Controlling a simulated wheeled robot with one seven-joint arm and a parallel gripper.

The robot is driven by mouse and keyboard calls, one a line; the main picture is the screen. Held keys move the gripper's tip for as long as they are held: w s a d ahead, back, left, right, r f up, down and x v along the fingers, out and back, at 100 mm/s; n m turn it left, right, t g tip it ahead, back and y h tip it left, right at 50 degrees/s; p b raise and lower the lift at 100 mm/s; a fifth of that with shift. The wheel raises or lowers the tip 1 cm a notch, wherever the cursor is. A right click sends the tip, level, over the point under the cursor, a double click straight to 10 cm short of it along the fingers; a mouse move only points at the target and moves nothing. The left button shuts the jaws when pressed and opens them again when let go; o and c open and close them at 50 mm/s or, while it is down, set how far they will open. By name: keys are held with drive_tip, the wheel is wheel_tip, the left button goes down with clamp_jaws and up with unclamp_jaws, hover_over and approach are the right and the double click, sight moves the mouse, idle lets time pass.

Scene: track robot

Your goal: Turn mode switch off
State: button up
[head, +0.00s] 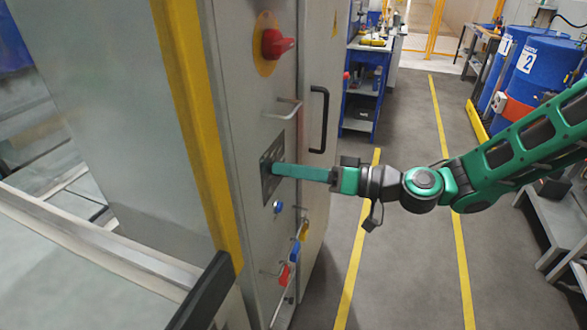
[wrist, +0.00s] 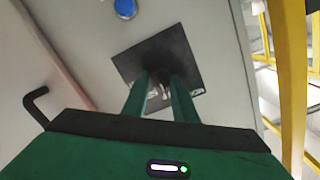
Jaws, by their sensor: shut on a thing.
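The mode switch is on a dark square plate (head: 268,178) on the front of the grey cabinet. The plate also shows in the wrist view (wrist: 184,58). My gripper (head: 277,170) reaches the plate from the right, its two long green fingers (wrist: 162,90) pointing at the middle of it. The fingers are shut on the dark switch knob (wrist: 163,55) at the plate's centre. The fingers hide much of the knob and part of the white lettering on the plate, so I cannot read which position the switch is in.
A red rotary switch (head: 276,43) on a yellow disc is above the plate. A black handle (head: 319,120) and a metal handle (head: 283,108) stick out nearby. A blue button (head: 278,207) and hanging red tag (head: 284,275) are below. Floor right of the cabinet is clear.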

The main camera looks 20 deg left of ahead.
drive_tip(key=shift+f, duration=0.2)
drive_tip(key=o, duration=0.9)
drive_tip(key=shift+o, duration=0.7)
drive_tip(key=shift+r, duration=0.1)
drive_tip(key=d, duration=1)
drive_tip(key=shift+s+d+r, duration=0.35)
drive_tip(key=shift+s, duration=0.05)
